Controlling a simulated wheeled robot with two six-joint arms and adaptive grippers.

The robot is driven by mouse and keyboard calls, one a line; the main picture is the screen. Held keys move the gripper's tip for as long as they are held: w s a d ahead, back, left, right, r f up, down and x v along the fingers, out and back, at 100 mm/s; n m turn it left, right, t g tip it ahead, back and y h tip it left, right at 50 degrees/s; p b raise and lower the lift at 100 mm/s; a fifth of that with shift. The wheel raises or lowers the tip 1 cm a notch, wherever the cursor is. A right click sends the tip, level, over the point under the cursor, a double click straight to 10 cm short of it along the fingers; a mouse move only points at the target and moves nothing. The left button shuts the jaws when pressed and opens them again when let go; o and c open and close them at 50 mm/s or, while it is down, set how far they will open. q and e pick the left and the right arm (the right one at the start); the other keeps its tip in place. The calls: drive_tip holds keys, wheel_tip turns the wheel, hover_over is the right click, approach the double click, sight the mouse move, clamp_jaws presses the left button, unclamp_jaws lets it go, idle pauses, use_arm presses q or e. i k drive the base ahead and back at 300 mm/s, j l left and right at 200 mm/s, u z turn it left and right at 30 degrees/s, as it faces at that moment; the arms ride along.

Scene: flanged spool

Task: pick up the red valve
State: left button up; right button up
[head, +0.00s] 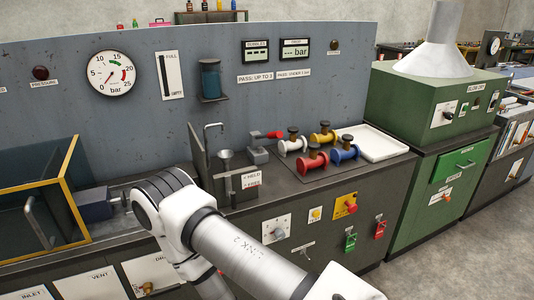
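The red valve (312,162) is a flanged spool with a dark knob on top. It lies on a dark mat on the bench, in the middle of the head view. A white valve (292,145), a yellow valve (323,136) and a blue valve (344,152) stand close around it. One of my arms, white and silver, crosses the lower middle of the view, with its joint left of the valves. Neither of my grippers shows in the view, and no gripper is at the red valve.
A white tray (375,144) lies right of the valves. A small clamp with a red handle (265,136) and a dark stand with a metal cup (226,160) are to their left. A yellow-framed clear enclosure (74,190) stands far left. A green cabinet with a hood (415,100) is at right.

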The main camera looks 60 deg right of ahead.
sight(315, 161)
drive_tip(key=z, duration=2.1)
